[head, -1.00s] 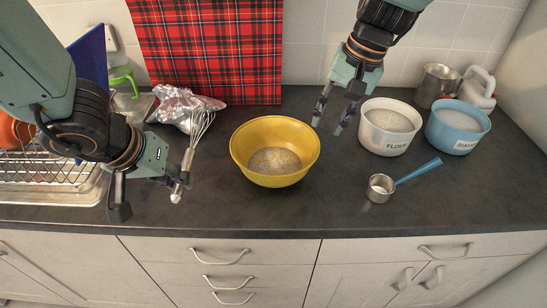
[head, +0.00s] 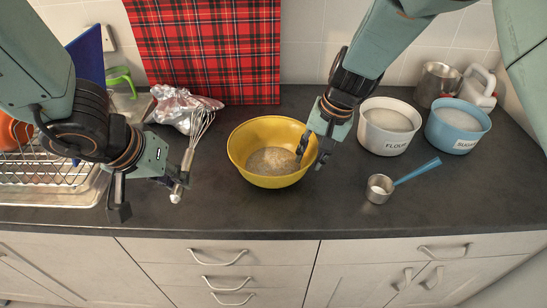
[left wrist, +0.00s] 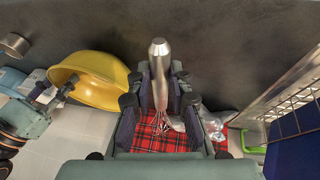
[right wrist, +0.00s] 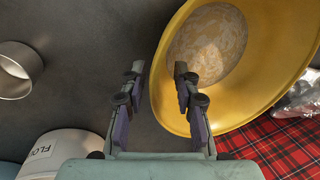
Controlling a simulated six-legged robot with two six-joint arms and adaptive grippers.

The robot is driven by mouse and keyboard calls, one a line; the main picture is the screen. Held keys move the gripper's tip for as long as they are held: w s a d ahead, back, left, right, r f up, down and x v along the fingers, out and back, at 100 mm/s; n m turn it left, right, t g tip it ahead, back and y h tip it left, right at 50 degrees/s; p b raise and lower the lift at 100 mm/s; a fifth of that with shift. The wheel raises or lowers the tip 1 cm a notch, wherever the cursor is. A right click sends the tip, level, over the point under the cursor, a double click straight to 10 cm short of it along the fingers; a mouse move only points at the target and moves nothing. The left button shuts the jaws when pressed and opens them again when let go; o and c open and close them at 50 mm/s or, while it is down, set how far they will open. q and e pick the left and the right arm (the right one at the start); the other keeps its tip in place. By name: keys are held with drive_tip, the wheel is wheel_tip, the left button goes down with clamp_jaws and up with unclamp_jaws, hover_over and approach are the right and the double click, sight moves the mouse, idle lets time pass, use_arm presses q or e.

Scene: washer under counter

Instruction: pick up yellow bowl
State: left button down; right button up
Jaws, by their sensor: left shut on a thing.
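The yellow bowl (head: 250,176) stands upright on the dark counter with a grainy mixture in it. My right gripper (head: 311,151) is at the bowl's right rim. In the right wrist view its fingers (right wrist: 158,75) are apart, one over the inside of the bowl (right wrist: 270,85) and one outside, with the rim between them. I cannot tell whether either finger touches the wall. My left gripper (head: 168,184) is shut on a whisk (head: 187,160), left of the bowl. The whisk handle (left wrist: 158,70) shows between its fingers in the left wrist view.
A white flour tub (head: 387,142), a blue sugar tub (head: 457,143) and a metal measuring cup (head: 380,189) with a blue handle stand to the right. Crumpled foil (head: 178,106) and a dish rack (head: 50,170) are at the left. The counter in front of the bowl is clear.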

drive_tip(key=shift+a, duration=0.15)
drive_tip(key=shift+s+r, duration=0.2)
drive_tip(key=shift+s, duration=0.05)
drive_tip(key=shift+c, duration=1.3)
drive_tip(key=c, duration=0.3)
drive_tip(key=shift+w+f, duration=0.15)
drive_tip(key=shift+w, duration=0.05)
clamp_jaws()
drive_tip(key=shift+s, duration=0.1)
